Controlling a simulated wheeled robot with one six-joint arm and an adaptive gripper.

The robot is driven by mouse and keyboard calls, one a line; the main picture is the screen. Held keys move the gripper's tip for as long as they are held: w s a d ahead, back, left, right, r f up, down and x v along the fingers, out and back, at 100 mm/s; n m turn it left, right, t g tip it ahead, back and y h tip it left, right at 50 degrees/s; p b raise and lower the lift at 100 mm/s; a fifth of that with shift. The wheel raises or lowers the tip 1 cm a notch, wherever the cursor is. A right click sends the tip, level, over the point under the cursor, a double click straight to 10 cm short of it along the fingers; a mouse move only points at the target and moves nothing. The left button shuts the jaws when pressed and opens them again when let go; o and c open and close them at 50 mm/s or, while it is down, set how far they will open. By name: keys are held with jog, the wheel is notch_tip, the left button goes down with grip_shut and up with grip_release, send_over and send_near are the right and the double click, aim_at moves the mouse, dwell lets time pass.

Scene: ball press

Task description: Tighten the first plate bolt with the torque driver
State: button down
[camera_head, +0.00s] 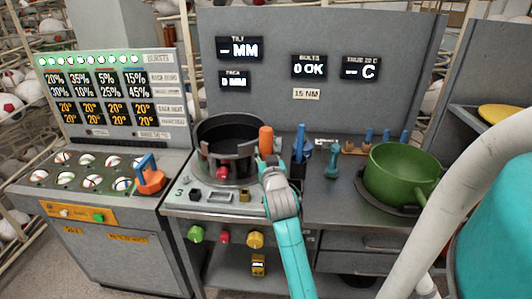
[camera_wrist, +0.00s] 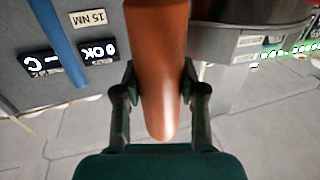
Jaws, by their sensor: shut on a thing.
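My gripper (camera_head: 268,160) is at the right side of the dark round press pot (camera_head: 228,128). It is shut on an orange cylindrical handle, which looks like the torque driver (camera_head: 266,138). In the wrist view, the orange handle (camera_wrist: 162,70) lies between my two dark fingers, one on each side. The driver's tip is hidden in both views. The first plate bolt cannot be made out; the pot and my arm hide part of that area. The display (camera_head: 309,67) reads "BOLTS 0 OK", with a "15 NM" label (camera_head: 306,93) below it.
A blue upright tool (camera_head: 300,143) stands just right of my gripper. A teal tool (camera_head: 332,160), small blue-topped pegs (camera_head: 369,136) and a green pot (camera_head: 402,170) sit further right. A tray of balls (camera_head: 85,171) and an orange-and-blue piece (camera_head: 149,175) are at left.

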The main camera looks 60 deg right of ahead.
aim_at(267, 139)
jog(key=shift+f, duration=0.5)
dwell(1.2)
jog(key=shift+r, duration=3.55)
